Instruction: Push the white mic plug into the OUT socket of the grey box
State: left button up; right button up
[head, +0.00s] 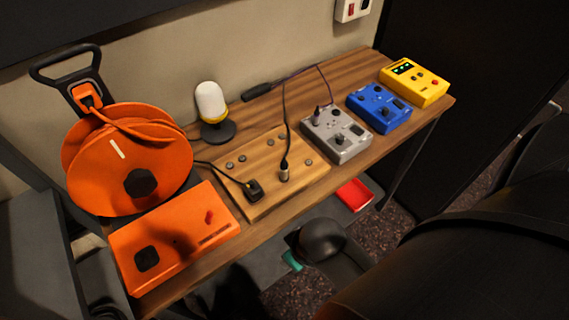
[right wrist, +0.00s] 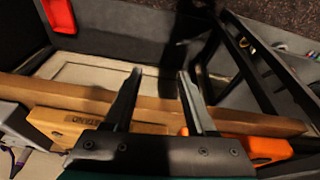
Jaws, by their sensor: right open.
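The grey box (head: 336,136) stands on the desk, right of the wooden board (head: 262,205); its OUT label is too small to read. A dark plug with a pale band (head: 284,172) stands upright at the board, its cable rising; it seems to be the white mic plug, but I cannot be sure. Another plug (head: 317,114) stands upright at the grey box's back left. My right gripper (right wrist: 159,74) is open and empty in the right wrist view, over the desk's front edge. The grey box's corner (right wrist: 14,117) shows there at left. My left gripper is not in view.
A black plug (head: 253,190) sits on the board's front. An orange box (head: 180,242) and cable reel (head: 100,175) stand left, blue (head: 379,108) and yellow (head: 417,84) boxes right. A white-topped lamp-like object (head: 211,101) and a black microphone (head: 257,92) are behind.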

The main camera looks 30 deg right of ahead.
jog(key=w+r+n+t, duration=0.1)
jog(key=w+r+t, duration=0.1)
jog(key=w+r, duration=0.1)
jog(key=w+r+n+t, duration=0.1)
jog(key=w+r+t, duration=0.1)
jog(key=w, duration=0.3)
jog(key=w+r+n+t+h, duration=0.1)
jog(key=w+r+n+t, duration=0.1)
jog(key=w+r, duration=0.2)
jog(key=shift+w+d+r, duration=0.15)
jog(key=shift+w+r, duration=0.2)
jog(key=shift+w, duration=0.2)
jog(key=w+a+r+n+t+y, duration=0.4)
jog(key=w+a+r+n+y, duration=0.15)
jog(key=r+n, duration=0.35)
jog(key=w+a+r+n+t+y, duration=0.45)
jog(key=a+r+n, duration=0.2)
jog(key=r, duration=0.45)
jog(key=s+a+r+n+g+y, duration=0.2)
jog(key=a+r+n+g+y, duration=0.3)
jog(key=n, duration=0.6)
jog(key=n+g+h+p, duration=0.1)
jog(key=n+g+h, duration=1.25)
jog(key=n, duration=0.95)
send_over(284, 163)
jog(key=shift+m+t+h, duration=0.25)
jog(key=shift+t+h, duration=0.1)
jog(key=shift+t, duration=0.05)
notch_tip(284, 163, down, 20)
jog(key=shift+f, duration=0.1)
